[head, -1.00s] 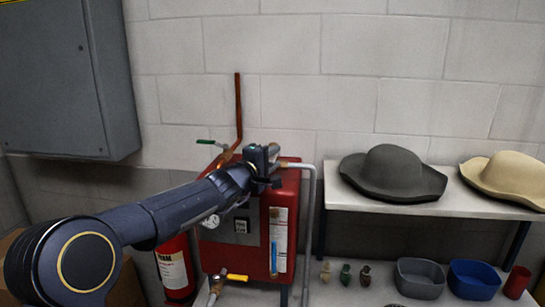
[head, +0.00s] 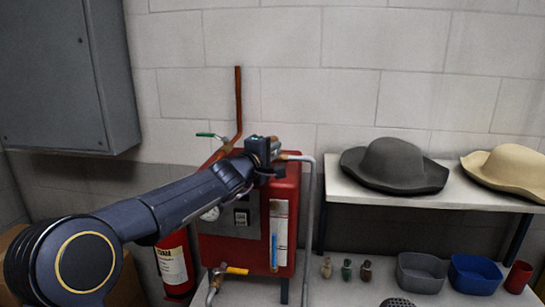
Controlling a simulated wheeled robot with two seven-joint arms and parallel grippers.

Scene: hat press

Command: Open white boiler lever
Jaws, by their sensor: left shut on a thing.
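The red boiler (head: 285,225) stands against the wall with pipes on it. My left gripper (head: 272,160) is at its top right corner, where the grey pipe (head: 313,200) leaves the boiler. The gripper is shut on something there. The white lever itself cannot be made out, as my gripper and wrist cover that spot. A green lever (head: 207,135) shows at the upper left by the copper pipe, and a yellow lever (head: 236,270) at the lower front. My right gripper is not in view.
A fire extinguisher (head: 174,265) stands left of the boiler under a grey wall cabinet (head: 60,75). To the right, a shelf (head: 335,190) bears a grey hat (head: 393,165) and a beige hat (head: 510,170). Below are small bottles, bins and a red cup (head: 518,277).

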